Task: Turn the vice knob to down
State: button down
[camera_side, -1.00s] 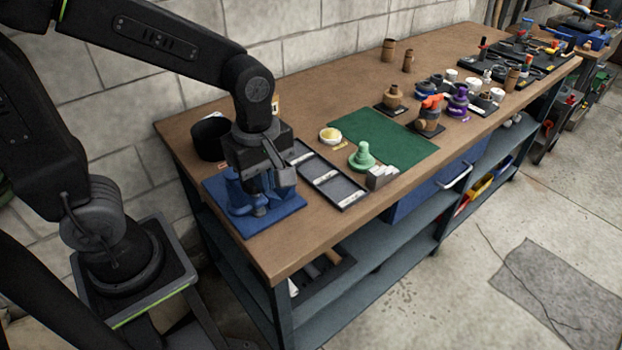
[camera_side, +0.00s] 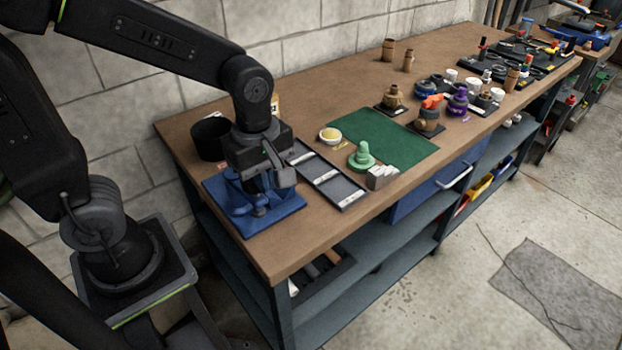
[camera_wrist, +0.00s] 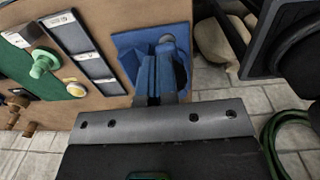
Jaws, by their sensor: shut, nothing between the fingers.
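The blue vice (camera_side: 232,198) stands on a blue base plate (camera_side: 286,222) at the near left end of the bench. It also shows at the top centre of the wrist view (camera_wrist: 135,58). A small rounded grey-blue knob (camera_side: 258,211) shows at the front of the vice, below my gripper. A round greyish end (camera_wrist: 167,39) shows on the vice in the wrist view. My gripper (camera_side: 264,192) points down right over the vice, shut and empty. Its fingers hide part of the vice, and I cannot tell whether they touch the knob. The knob's turn position is too small to read.
A black cup (camera_side: 210,139) stands behind the vice. To the right are a divided tray (camera_side: 328,181), a green part (camera_side: 361,156), a yellow-topped dish (camera_side: 330,136) and a green mat (camera_side: 400,151). The bench's front edge is close to the base plate.

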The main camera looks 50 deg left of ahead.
jog(key=shift+s+a+f+g, duration=0.15)
jog(key=shift+s+f+g, duration=0.15)
jog(key=shift+s+f, duration=0.3)
notch_tip(320, 180, up, 6)
jog(key=shift+d+r, duration=0.2)
jog(key=shift+d, duration=0.25)
dwell(0.3)
jog(key=shift+w, duration=0.1)
jog(key=s+a+r+m+t, duration=0.3)
jog(key=s+a+m+t, duration=0.1)
jog(key=m, duration=1.4)
jog(key=shift+a+r+t, duration=0.15)
jog(key=shift+t, duration=0.75)
